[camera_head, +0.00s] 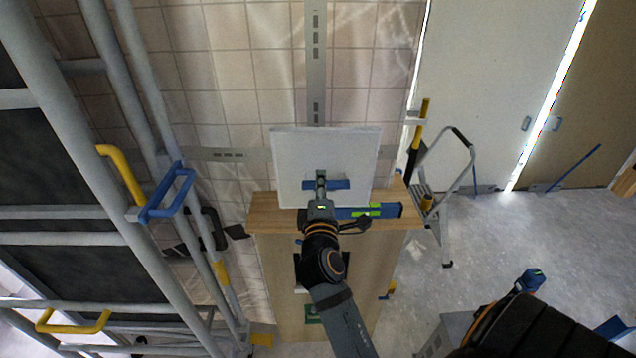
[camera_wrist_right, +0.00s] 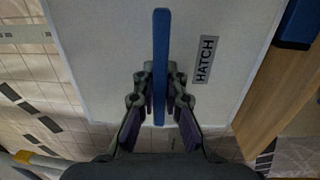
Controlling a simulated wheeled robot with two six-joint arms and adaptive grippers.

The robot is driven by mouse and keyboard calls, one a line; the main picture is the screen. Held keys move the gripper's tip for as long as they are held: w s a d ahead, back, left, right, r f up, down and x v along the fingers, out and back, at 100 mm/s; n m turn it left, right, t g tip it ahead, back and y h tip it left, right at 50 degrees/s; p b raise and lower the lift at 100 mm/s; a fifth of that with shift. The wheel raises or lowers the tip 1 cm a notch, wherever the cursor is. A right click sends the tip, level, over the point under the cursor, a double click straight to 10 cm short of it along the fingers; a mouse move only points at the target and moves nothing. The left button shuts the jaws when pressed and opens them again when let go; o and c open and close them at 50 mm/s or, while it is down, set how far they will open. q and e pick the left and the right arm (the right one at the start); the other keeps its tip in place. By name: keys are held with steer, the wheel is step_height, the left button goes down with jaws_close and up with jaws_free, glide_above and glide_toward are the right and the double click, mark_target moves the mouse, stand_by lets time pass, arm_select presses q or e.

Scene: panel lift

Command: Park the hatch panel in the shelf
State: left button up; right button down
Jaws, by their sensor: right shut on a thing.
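The hatch panel (camera_head: 350,150) is a pale, nearly square plate with a blue bar handle (camera_head: 341,184). My right gripper (camera_head: 320,183) is shut on this handle. In the right wrist view the fingers (camera_wrist_right: 160,98) stand either side of the blue handle (camera_wrist_right: 161,50), and the panel (camera_wrist_right: 105,60) bears a "HATCH" label (camera_wrist_right: 205,59). In the head view the panel is over the back of a wooden cabinet (camera_head: 270,215), which may be the shelf. I cannot tell whether the panel touches it. My left gripper is not in view.
A blue spirit level (camera_head: 385,210) lies on the cabinet top, close to the panel's lower edge. Grey scaffold pipes (camera_head: 75,130) with yellow and blue handles fill the left. A step ladder (camera_head: 447,200) stands right of the cabinet. A tiled wall (camera_head: 240,100) is behind; open floor (camera_head: 530,230) lies right.

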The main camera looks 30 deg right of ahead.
steer(key=shift+w+a+r, duration=0.1)
steer(key=f+b+x, duration=0.2)
steer(key=f+x, duration=0.1)
steer(key=x, duration=0.9)
steer(key=shift+w, duration=0.35)
stand_by(0.4)
steer(key=shift+w+r+g+p, duration=0.2)
steer(key=shift+w+g+p, duration=0.1)
steer(key=shift+p, duration=1.05)
steer(key=shift+s+f, duration=0.1)
steer(key=shift+f, duration=0.25)
stand_by(0.4)
steer(key=shift+f+b, duration=0.15)
steer(key=shift+b, duration=0.15)
steer(key=shift+f+b, duration=0.85)
steer(key=shift+f, duration=0.15)
